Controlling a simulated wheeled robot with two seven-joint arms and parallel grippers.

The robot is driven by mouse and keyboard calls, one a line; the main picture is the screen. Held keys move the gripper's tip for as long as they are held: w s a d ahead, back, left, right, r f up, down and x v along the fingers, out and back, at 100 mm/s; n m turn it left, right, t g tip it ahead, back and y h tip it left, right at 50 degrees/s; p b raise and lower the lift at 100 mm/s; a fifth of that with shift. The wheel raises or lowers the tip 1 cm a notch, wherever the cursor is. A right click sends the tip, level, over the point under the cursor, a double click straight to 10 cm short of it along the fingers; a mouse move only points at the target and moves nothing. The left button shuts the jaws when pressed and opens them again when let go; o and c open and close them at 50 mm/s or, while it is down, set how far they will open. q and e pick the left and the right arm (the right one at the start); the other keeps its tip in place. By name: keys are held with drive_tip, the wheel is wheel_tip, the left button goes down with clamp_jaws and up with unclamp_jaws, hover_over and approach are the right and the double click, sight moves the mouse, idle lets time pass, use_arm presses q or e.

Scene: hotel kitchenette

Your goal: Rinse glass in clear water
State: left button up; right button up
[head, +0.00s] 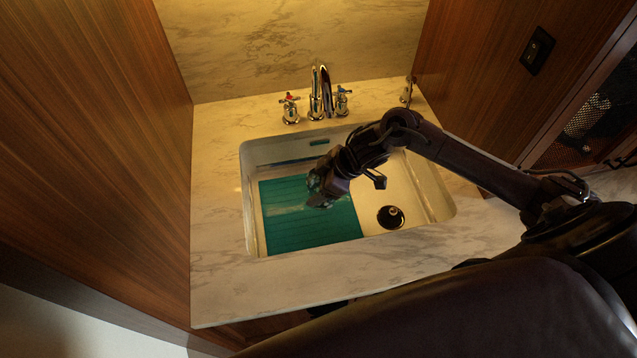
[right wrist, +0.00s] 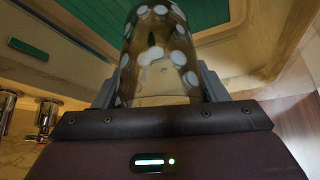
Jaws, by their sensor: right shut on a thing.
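My right gripper (head: 322,188) is over the sink, above the right part of the green mat. In the right wrist view its jaws are shut on a clear glass (right wrist: 158,55) with white dots. In the head view the glass is mostly hidden by the gripper. The white sink (head: 425,185) is set in a marble counter. The chrome faucet (head: 320,92) stands behind the sink, with a red-marked tap handle (head: 290,108) on its left and a blue-marked tap handle (head: 342,101) on its right. No water stream is visible. My left gripper does not show.
A green ribbed mat (head: 300,225) covers the left of the sink floor; the drain (head: 390,217) is at its right. Wooden walls (head: 100,120) close in the left and right sides. The marble counter (head: 225,270) is bare in front.

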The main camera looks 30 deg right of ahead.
wheel_tip(320, 180, up, 10)
drive_tip(key=p, duration=0.5)
drive_tip(key=shift+f, duration=0.15)
drive_tip(key=shift+a+f, duration=0.1)
idle(0.7)
